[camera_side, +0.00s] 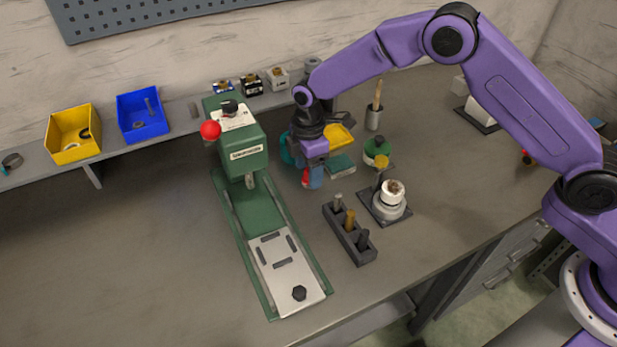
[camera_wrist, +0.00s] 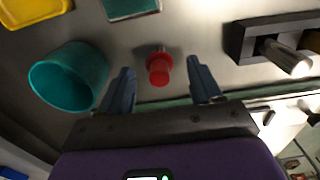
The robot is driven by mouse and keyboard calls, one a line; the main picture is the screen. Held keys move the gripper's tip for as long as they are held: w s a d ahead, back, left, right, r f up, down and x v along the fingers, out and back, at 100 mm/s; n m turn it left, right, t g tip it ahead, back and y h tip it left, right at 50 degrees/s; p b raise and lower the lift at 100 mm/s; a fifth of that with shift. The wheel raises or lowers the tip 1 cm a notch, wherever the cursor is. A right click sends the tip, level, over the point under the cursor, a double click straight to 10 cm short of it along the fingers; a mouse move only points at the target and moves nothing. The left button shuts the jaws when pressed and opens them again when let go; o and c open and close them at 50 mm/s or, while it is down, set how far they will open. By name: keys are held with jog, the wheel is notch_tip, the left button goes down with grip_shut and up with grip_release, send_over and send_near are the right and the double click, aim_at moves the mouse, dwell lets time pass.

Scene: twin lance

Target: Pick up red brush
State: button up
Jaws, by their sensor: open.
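The red brush (camera_wrist: 159,70) shows in the wrist view as a small red upright piece with a round top and a wider collar, standing on the bench. My gripper (camera_wrist: 160,80) is open, with one blue-grey finger on each side of it and a gap to both. In the side view, my gripper (camera_side: 312,178) points down beside the green press. Only a bit of the red brush (camera_side: 306,177) shows there, by the fingers; the rest is hidden. I cannot tell the height of the fingertips over the bench.
A teal cup (camera_wrist: 68,78) stands close left of the fingers in the wrist view. A dark block with pegs (camera_wrist: 272,42) is at the right. The green press (camera_side: 255,205), a teal pad (camera_side: 341,166) and a yellow tray (camera_side: 341,137) are nearby.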

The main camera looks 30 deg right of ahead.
jog(key=shift+f, duration=0.6)
jog(key=c, duration=1.1)
jog(key=shift+r, duration=0.1)
jog(key=shift+r, duration=0.7)
jog(key=s+d+r, duration=0.6)
jog(key=s+r, duration=0.5)
jog(key=s, duration=0.1)
jog(key=shift+s+d+r, duration=0.25)
jog(key=shift+d, duration=0.05)
